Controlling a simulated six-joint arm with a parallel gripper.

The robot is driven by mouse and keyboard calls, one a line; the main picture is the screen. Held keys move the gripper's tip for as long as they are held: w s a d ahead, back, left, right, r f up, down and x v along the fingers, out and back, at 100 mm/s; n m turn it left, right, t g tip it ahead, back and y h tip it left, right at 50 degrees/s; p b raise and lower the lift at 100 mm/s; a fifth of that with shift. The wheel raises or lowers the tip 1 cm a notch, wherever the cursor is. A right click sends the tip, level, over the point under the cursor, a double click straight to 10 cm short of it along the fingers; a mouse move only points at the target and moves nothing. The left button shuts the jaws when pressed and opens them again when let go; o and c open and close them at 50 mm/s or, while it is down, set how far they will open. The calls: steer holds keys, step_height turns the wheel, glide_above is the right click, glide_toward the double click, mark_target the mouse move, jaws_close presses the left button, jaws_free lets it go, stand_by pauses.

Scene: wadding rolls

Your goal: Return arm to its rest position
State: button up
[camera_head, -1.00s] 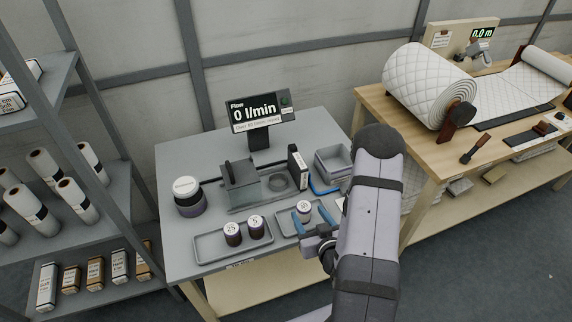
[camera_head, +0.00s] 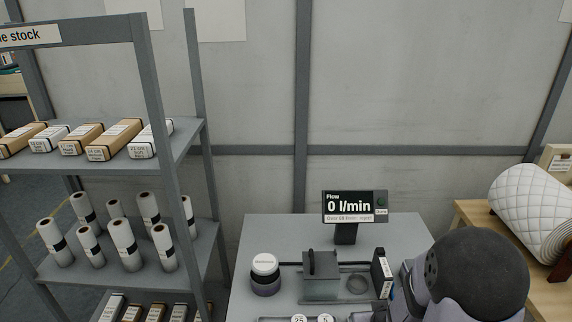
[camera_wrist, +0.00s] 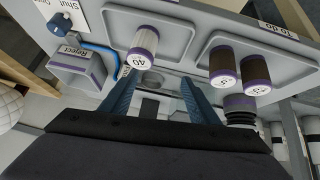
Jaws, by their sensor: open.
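My gripper (camera_wrist: 158,98) is open in the wrist view, its two blue fingers apart with nothing held between them. A white-sided cylinder with a purple band (camera_wrist: 145,45) stands on a small tray beyond the fingertips; I cannot tell the exact gap. Two dark cylinders with purple bands (camera_wrist: 222,65) stand on a neighbouring tray to the right. In the head view only my arm shows at the lower right, and the gripper is out of frame.
The grey bench (camera_head: 400,236) carries a flow display (camera_head: 347,206) reading 0 l/min, a grey block fixture (camera_head: 320,282) and a white-lidded jar (camera_head: 265,276). A stock shelf (camera_head: 190,262) stands left. A quilted roll (camera_head: 530,205) lies on the right bench. The wrist view shows a Reject bin (camera_wrist: 80,68).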

steer(key=s+a+r+g, duration=0.3)
steer(key=s, duration=0.6)
steer(key=s+a+r+g, duration=0.4)
steer(key=s, duration=0.5)
steer(key=shift+s+m+g+y, duration=0.3)
steer(key=shift+s, duration=0.1)
steer(key=shift+a, duration=0.1)
